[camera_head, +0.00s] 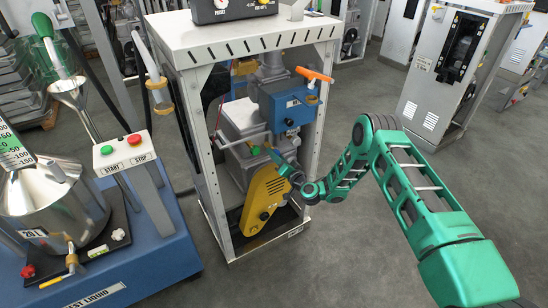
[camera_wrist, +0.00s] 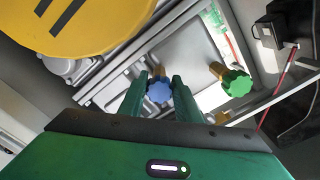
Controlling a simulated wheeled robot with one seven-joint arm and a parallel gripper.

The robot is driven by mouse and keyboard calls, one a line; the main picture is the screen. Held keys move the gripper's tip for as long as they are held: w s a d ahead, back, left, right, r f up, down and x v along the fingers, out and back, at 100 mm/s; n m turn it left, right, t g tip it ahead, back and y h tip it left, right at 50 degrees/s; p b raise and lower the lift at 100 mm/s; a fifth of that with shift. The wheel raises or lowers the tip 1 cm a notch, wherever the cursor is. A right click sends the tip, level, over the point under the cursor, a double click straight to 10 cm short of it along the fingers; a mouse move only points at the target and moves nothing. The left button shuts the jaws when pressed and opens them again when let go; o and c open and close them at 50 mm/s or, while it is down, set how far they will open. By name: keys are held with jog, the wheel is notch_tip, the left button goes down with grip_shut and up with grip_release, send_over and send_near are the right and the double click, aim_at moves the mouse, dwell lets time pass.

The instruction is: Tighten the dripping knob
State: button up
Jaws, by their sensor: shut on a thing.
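My gripper (camera_wrist: 160,82) is shut on a blue knob (camera_wrist: 159,91) on a brass stem, with one green finger on each side of it. A green knob (camera_wrist: 236,83) on its own brass stem sits to the right, apart from my fingers. In the head view my gripper (camera_head: 281,160) reaches into the dispenser frame (camera_head: 201,130) beside the green knob (camera_head: 254,149). The blue knob cannot be made out in the head view. No drip is clearly visible, so I cannot tell from these frames which knob drips.
A yellow cover (camera_head: 265,196) lies just below my gripper; it also fills the upper left of the wrist view (camera_wrist: 85,18). A blue box (camera_head: 287,106) with an orange handle (camera_head: 314,75) is above. A blue test-liquid bench (camera_head: 150,255) stands left. Grey floor (camera_head: 330,260) is free in front.

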jog(key=shift+o, duration=0.2)
jog(key=shift+d+f+m, duration=0.1)
jog(key=shift+d+m, duration=0.05)
jog(key=shift+m, duration=1.95)
jog(key=shift+d, duration=0.1)
jog(key=o, duration=1)
jog(key=shift+v, duration=5.3)
